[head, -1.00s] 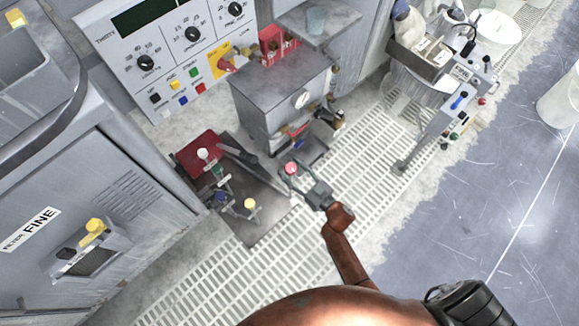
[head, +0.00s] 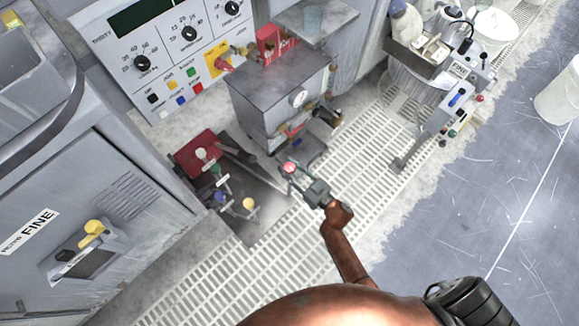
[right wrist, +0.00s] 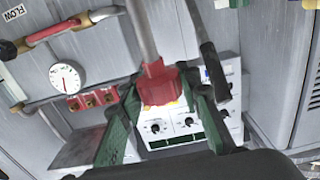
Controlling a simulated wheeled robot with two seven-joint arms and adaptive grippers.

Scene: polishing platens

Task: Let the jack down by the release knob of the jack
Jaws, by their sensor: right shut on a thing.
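My right gripper (head: 293,178) is shut on a red knob (head: 289,168) beside the dark floor plate. In the right wrist view the red knob (right wrist: 158,83) sits between the green fingers (right wrist: 160,105), at the end of a grey metal rod (right wrist: 140,30). The jack appears to be the low unit with a dark plate (head: 244,222) and a red pad (head: 197,141) on the floor. Which knob is its release knob I cannot tell for certain. My left gripper is not in view.
A grey cabinet (head: 275,95) with a gauge stands behind. The filter cabinet (head: 90,200) fills the left.

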